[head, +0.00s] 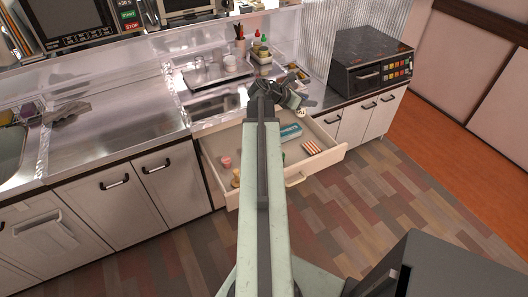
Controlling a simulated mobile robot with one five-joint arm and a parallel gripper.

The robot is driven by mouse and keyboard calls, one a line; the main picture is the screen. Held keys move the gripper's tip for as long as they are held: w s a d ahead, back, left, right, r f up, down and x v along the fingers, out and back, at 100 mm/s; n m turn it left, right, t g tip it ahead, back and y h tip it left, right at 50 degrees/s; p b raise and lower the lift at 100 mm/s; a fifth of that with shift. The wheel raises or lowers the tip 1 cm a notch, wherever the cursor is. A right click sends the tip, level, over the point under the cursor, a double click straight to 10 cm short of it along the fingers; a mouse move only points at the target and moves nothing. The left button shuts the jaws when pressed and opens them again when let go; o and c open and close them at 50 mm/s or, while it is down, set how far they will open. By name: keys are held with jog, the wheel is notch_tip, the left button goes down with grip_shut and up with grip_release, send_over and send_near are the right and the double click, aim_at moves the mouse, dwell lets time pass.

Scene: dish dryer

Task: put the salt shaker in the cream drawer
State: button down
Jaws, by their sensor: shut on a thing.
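The cream drawer (328,158) is pulled open below the counter, at the middle of the head view. My gripper (302,102) is at the end of my outstretched arm, over the back of the open drawer near the counter edge. A small white thing with dark marking, which looks like the salt shaker (300,113), shows at the jaws. The gripper is shut on it. Its lower part and its exact height above the drawer are hard to tell. My arm hides the middle of the drawer.
The drawer holds a teal packet (291,132), a red-striped box (312,147), a pink item (227,162) and a yellowish item (236,178). Bare drawer floor shows between them. A black oven (370,62) stands right; a tray with bottles (262,55) is behind.

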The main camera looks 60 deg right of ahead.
jog(key=b, duration=1.3)
send_over(306, 152)
notch_tip(306, 152, down, 15)
jog(key=f+b, duration=0.9)
jog(key=f, duration=0.1)
jog(key=shift+a+b, duration=0.2)
jog(key=shift+b, duration=0.15)
jog(key=shift+r, duration=0.25)
jog(key=shift+f, duration=0.1)
jog(key=c, duration=0.9)
grip_release()
